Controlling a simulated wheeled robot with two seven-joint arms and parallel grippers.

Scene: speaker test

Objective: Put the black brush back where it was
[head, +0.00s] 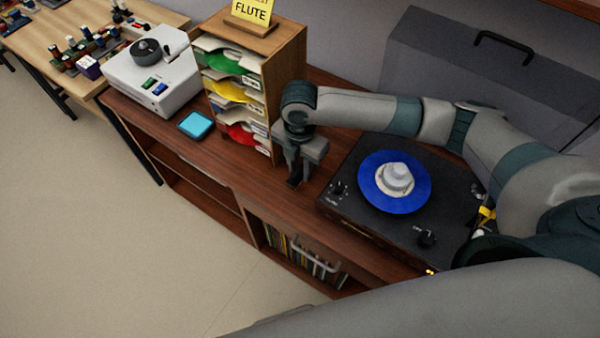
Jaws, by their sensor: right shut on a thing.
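My right gripper (296,172) points down over the wooden cabinet top, between the sleeve rack and the record player. It is shut on a small dark thing, which I take to be the black brush (294,183). Most of it is hidden by the fingers, and I cannot tell whether it touches the cabinet top. The record player (340,207) is black and carries a blue disc (381,200) with a pale round piece (396,178) at its middle. My left gripper is not in view.
A wooden rack (291,60) of coloured sleeves with a yellow FLUTE sign (252,11) stands close left of the gripper. A cyan square (196,125) and a white device (157,78) lie further left. A grey translucent lid (420,60) stands behind. Bare cabinet top (262,183) lies in front of the gripper.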

